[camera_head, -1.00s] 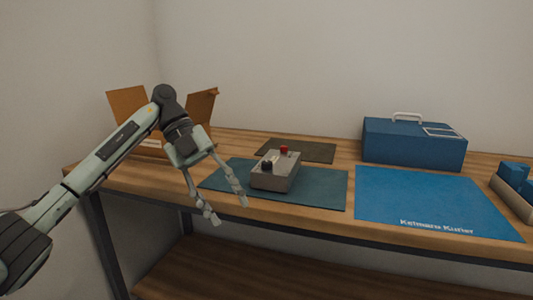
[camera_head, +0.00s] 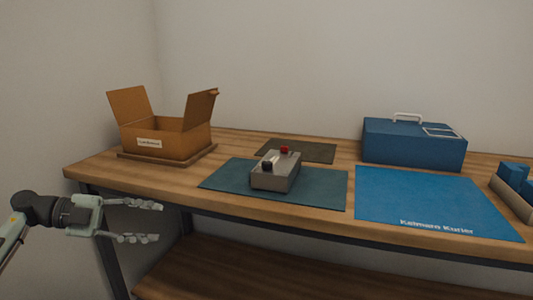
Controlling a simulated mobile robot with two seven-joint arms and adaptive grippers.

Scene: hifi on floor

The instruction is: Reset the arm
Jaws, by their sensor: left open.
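My left gripper (camera_head: 150,222) is at the lower left of the head view. It is open and empty, with its two fingers pointing right. It shows in front of the table's left front leg, lower in the picture than the tabletop edge. My left arm comes in from the lower left corner, and most of it is out of the picture. My right gripper does not show.
A wooden table (camera_head: 110,169) bears an open cardboard box (camera_head: 182,144), a grey device (camera_head: 276,174) with red and black knobs on a teal mat (camera_head: 322,188), a dark mat (camera_head: 315,153), a blue case (camera_head: 405,146), a blue mat (camera_head: 430,195) and a bin (camera_head: 512,197) with blue items.

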